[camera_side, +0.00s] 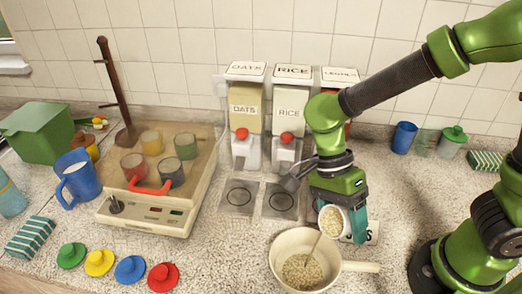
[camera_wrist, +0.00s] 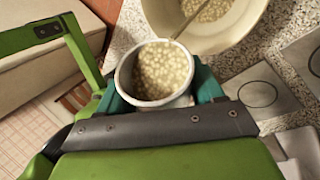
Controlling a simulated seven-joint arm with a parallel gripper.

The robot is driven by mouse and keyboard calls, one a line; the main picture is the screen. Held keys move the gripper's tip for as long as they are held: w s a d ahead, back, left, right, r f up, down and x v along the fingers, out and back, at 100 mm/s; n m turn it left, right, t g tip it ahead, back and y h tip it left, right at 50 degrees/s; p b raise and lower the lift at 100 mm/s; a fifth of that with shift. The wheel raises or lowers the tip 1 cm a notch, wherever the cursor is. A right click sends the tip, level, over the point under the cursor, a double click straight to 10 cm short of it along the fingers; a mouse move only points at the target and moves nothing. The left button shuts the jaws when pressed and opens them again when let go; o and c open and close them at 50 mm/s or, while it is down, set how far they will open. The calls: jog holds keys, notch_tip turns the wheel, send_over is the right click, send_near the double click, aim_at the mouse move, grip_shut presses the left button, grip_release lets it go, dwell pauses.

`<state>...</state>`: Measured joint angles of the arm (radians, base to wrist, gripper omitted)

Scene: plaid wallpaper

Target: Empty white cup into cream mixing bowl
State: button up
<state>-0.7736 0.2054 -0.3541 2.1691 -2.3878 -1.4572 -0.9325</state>
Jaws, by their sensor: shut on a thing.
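My gripper (camera_side: 336,213) is shut on the white cup (camera_side: 344,222), its teal fingers on either side of it. The cup is tilted, its mouth toward the lower left, above the cream mixing bowl (camera_side: 283,243). Pale grains show inside the cup, and the bowl holds similar grains. A thin tan line runs from the cup's mouth down into the bowl; I cannot tell whether it is a stream or a stick. In the wrist view the cup (camera_wrist: 165,103) sits between my fingers (camera_wrist: 160,92), with the bowl (camera_wrist: 250,28) just beyond it.
The bowl's handle (camera_side: 361,267) points right. Oats (camera_side: 246,108) and rice (camera_side: 291,110) dispensers stand behind, with square pads in front. A cream appliance (camera_side: 147,215) with several cups stands left. Coloured lids (camera_side: 130,269) lie front left. The counter between lids and bowl is clear.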

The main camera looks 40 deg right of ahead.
jog(key=shift+f+h, duration=0.35)
jog(key=shift+h, duration=0.25)
dwell(0.4)
jog(key=shift+w+a+r+m+h, duration=0.1)
jog(key=shift+a+r+m+h, duration=0.05)
jog(key=shift+a+h, duration=0.25)
jog(key=shift+w+a+r+m+h, duration=0.15)
jog(key=shift+a+h, duration=0.15)
jog(key=shift+a, duration=0.2)
dwell(0.9)
jog(key=shift+s+b, duration=0.1)
jog(key=shift+b, duration=0.5)
dwell(1.8)
jog(key=shift+g, duration=0.3)
